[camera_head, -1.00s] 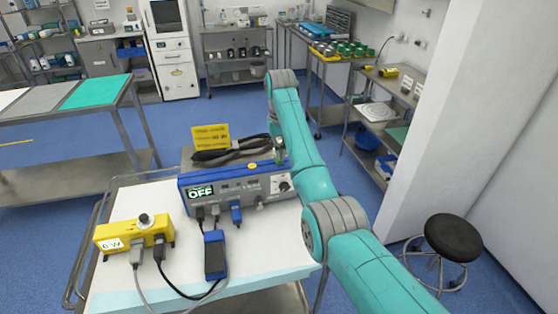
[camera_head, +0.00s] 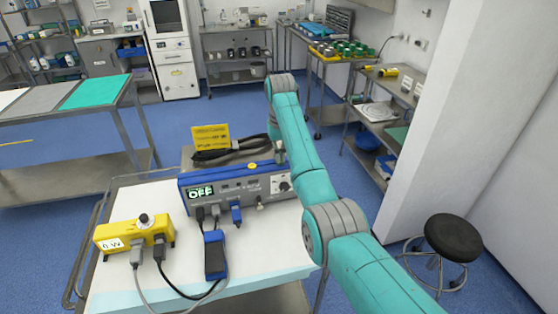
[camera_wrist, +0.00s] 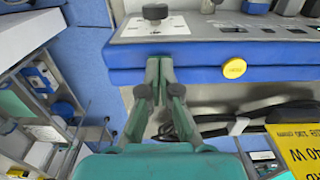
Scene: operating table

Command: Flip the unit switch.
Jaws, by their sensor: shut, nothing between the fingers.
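The unit (camera_head: 228,188) is a blue and grey box on the white-topped cart, and its display (camera_head: 200,192) reads OFF. A black knob (camera_head: 284,186) is at the right of its front panel and also shows in the wrist view (camera_wrist: 155,12). A round yellow button (camera_head: 252,166) is on its blue top, right of my fingers in the wrist view (camera_wrist: 233,68). My gripper (camera_wrist: 159,62) is shut and empty, its tips at the unit's blue edge; I cannot tell whether they touch. I cannot make out the switch. In the head view the gripper is mostly hidden.
Black cables (camera_head: 225,152) and a yellow sign (camera_head: 210,137) are behind the unit's front. A yellow box (camera_head: 130,232) and a blue-black device (camera_head: 215,255) with cables are in front on the cart (camera_head: 260,270). A stool (camera_head: 452,238) stands right.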

